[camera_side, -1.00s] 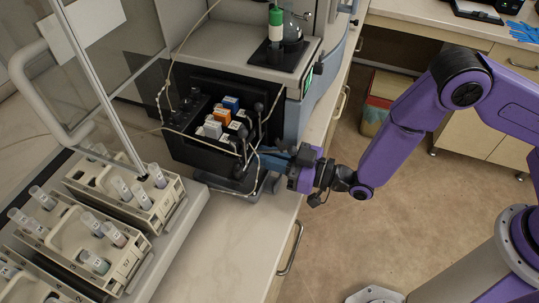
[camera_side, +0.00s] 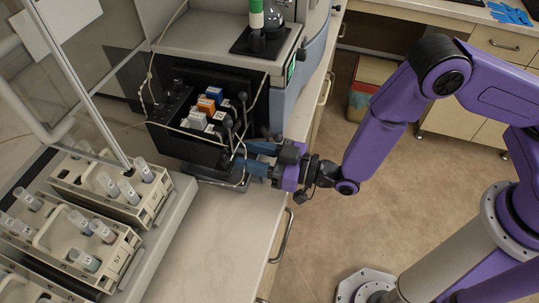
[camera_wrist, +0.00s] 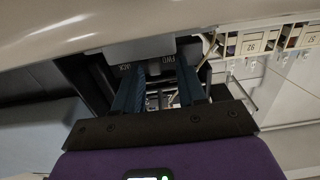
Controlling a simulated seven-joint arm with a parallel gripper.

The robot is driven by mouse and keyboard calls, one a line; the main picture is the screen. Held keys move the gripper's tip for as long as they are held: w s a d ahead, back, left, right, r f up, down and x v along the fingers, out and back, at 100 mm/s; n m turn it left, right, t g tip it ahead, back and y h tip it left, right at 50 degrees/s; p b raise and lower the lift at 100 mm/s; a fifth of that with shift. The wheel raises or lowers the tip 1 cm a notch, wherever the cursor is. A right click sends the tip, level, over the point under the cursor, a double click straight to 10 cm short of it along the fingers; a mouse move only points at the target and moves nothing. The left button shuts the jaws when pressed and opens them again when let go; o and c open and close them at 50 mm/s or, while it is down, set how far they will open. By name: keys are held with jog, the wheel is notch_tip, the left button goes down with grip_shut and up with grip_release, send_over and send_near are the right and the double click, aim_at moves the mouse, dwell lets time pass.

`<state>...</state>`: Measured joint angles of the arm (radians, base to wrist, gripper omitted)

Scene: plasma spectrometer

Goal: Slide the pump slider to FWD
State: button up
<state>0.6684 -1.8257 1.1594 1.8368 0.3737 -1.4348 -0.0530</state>
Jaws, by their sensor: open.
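The pump unit (camera_side: 172,142) is a black box with a dark lower section, and several orange, blue and white blocks sit on its front. In the wrist view, the fingers (camera_wrist: 160,84) reach toward the panel, one below each label.
Pale tubing (camera_side: 245,150) hangs close to my fingers. A green-and-white bottle (camera_side: 257,14) stands on top of the instrument. The counter (camera_side: 225,235) in front is clear.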

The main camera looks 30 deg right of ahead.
jog(key=shift+d, duration=0.1)
jog(key=v, duration=1.7)
jog(key=shift+s, duration=0.2)
jog(key=shift+r, duration=0.1)
jog(key=s+d+r+n+g+h, duration=0.1)
jog(key=s+d+r+g+h, duration=0.3)
jog(key=d, duration=0.5)
jog(key=s+d+r+n+g+h, duration=0.2)
jog(key=s+d+r+g+h, duration=0.3)
jog(key=d+r+g+h, duration=0.3)
jog(key=d, duration=0.2)
jog(key=shift+s+d+n+g, duration=0.25)
jog(key=shift+d+n+g, duration=0.05)
jog(key=shift+d, duration=0.05)
jog(key=shift+a+r, duration=0.1)
jog(key=shift+a, duration=0.05)
